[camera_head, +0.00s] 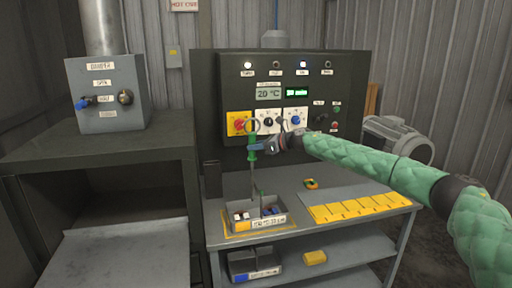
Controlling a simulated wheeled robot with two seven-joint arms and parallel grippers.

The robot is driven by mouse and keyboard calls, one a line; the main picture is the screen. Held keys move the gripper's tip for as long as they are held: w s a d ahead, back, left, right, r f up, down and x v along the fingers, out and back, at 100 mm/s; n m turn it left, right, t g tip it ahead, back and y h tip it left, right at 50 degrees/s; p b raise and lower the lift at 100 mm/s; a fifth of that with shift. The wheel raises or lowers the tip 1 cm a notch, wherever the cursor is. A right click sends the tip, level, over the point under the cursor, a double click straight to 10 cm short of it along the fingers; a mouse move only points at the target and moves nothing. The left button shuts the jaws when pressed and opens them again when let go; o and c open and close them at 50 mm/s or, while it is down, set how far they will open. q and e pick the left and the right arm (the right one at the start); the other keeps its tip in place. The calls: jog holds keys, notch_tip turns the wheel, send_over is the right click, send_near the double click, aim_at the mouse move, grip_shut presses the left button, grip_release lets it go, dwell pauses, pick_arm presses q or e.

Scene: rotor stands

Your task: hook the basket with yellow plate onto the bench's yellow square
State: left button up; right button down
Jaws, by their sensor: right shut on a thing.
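The basket with the yellow plate (243,226) is a grey divided tray with small parts in it. It sits at the bench's front left, over the yellow square (291,229), whose outline shows around it. My right gripper (258,147) is in front of the control panel, above the basket. It is shut on the green handle of a hook tool (252,154). The tool's thin rod hangs down toward the basket. Whether its lower end touches the basket is too small to tell. My left gripper is not in view.
A basket with a blue plate (255,265) and a yellow block (315,257) are on the lower shelf. A yellow-marked board (359,207) covers the bench's right side. The control panel (292,98) rises close behind my gripper.

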jog(key=shift+f+b, duration=0.1)
jog(key=shift+b, duration=0.2)
jog(key=shift+a, duration=0.1)
jog(key=s+a, duration=0.1)
jog(key=a, duration=0.5)
jog(key=shift+a+p, duration=0.25)
jog(key=shift+p, duration=0.1)
dwell(1.3)
notch_tip(320, 180, up, 11)
jog(key=p, duration=0.3)
dwell(1.5)
dwell(0.3)
